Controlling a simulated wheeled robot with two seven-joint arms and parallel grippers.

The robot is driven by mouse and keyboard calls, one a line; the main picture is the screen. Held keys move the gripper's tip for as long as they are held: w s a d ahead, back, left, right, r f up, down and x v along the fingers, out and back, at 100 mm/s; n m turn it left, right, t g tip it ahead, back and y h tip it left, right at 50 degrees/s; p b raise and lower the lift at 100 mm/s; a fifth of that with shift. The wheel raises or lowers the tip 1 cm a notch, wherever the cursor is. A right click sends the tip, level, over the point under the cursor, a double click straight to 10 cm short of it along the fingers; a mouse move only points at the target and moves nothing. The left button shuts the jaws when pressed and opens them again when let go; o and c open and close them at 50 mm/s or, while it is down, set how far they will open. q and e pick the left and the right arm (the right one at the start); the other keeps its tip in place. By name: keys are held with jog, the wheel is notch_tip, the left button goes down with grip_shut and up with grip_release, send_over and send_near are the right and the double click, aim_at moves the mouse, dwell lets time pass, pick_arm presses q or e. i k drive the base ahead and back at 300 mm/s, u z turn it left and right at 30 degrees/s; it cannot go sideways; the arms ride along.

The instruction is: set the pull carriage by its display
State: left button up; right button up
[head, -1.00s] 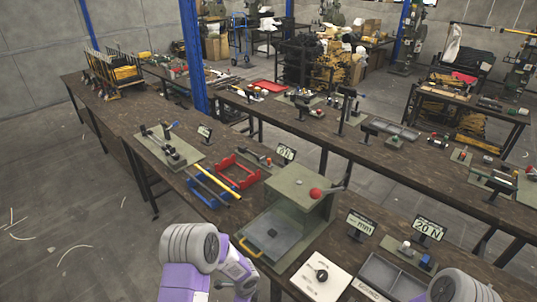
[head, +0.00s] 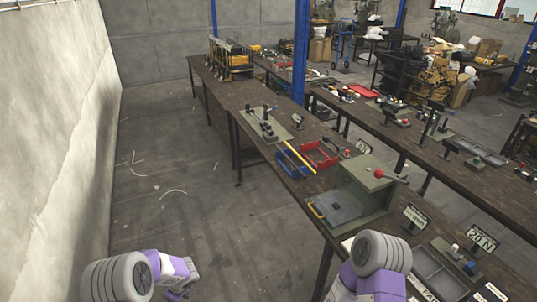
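Several small displays stand on the near bench. One reads "20 N" (head: 482,238) at the right, behind a green base with a small device (head: 453,253). A second display (head: 416,216) stands left of it, its text too small to read. A third display (head: 361,146) stands behind the red tray, and a fourth display (head: 298,120) stands beside a green plate with black fixtures (head: 266,124). I cannot tell which fixture is the pull carriage. Only my arm links show at the bottom edge. Neither gripper's fingertips are in view.
A green press housing (head: 362,188) with a red-knobbed lever stands mid-bench. A blue tray (head: 291,166), a red tray (head: 319,154) and a yellow bar (head: 299,157) lie farther along. A grey divided tray (head: 432,272) is nearer. The floor (head: 190,190) left of the bench is open.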

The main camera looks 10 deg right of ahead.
aim_at(341, 150)
jog(key=u, duration=0.35)
jog(key=i, duration=2.1)
jog(key=z, duration=1.1)
jog(key=i, duration=1.6)
jog(key=z, duration=1.85)
jog(key=i, duration=0.6)
jog(key=z, duration=0.35)
